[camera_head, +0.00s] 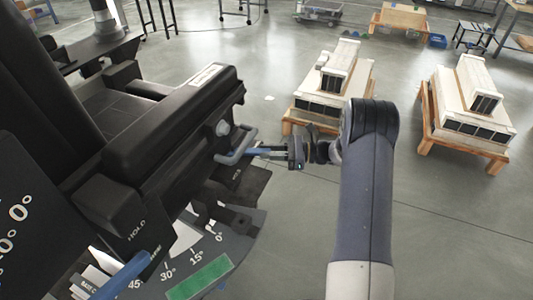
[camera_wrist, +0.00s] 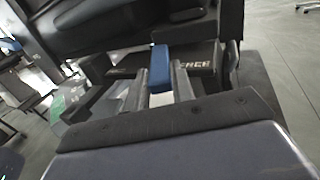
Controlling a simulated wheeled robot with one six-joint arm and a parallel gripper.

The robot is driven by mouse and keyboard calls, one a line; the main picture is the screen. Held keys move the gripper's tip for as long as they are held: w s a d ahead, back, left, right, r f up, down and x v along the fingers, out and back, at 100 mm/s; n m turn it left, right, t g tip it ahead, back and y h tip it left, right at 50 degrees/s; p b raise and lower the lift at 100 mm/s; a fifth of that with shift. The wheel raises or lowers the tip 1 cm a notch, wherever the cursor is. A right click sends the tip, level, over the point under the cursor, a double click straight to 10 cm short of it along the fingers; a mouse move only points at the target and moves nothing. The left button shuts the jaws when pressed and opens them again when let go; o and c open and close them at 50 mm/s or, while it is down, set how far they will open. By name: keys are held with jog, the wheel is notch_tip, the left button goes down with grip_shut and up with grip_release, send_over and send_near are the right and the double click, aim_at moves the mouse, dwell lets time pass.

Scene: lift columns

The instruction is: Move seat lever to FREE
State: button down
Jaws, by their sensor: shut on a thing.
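The seat lever (camera_head: 234,152), a grey bent bar with a blue end, sticks out from the side of the black chair. My gripper (camera_head: 262,152) reaches it from the right and is shut on its blue end. In the wrist view the blue end (camera_wrist: 160,63) sits between the two grey fingers of my gripper (camera_wrist: 161,82). A dark plate (camera_wrist: 200,62) behind it carries lettering that ends like FREE, partly covered by a finger. Another label plate (camera_head: 140,225) reading HOLD is at the lower left in the head view.
A black armrest (camera_head: 175,115) lies close above the lever. A dial (camera_head: 190,255) with degree marks and a green band is below, with a second blue handle (camera_head: 125,278) beside it. Two wooden pallets with pale blocks (camera_head: 335,85) (camera_head: 470,105) stand behind.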

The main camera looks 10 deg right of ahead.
jog(key=shift+w+r, duration=0.1)
jog(key=shift+w, duration=0.05)
jog(key=c, duration=1.2)
grip_release()
jog(key=d, duration=0.3)
jog(key=s+d, duration=0.1)
jog(key=d, duration=0.3)
jog(key=d+p, duration=0.1)
jog(key=d, duration=0.2)
jog(key=shift+s+d, duration=0.3)
jog(key=shift+d, duration=0.05)
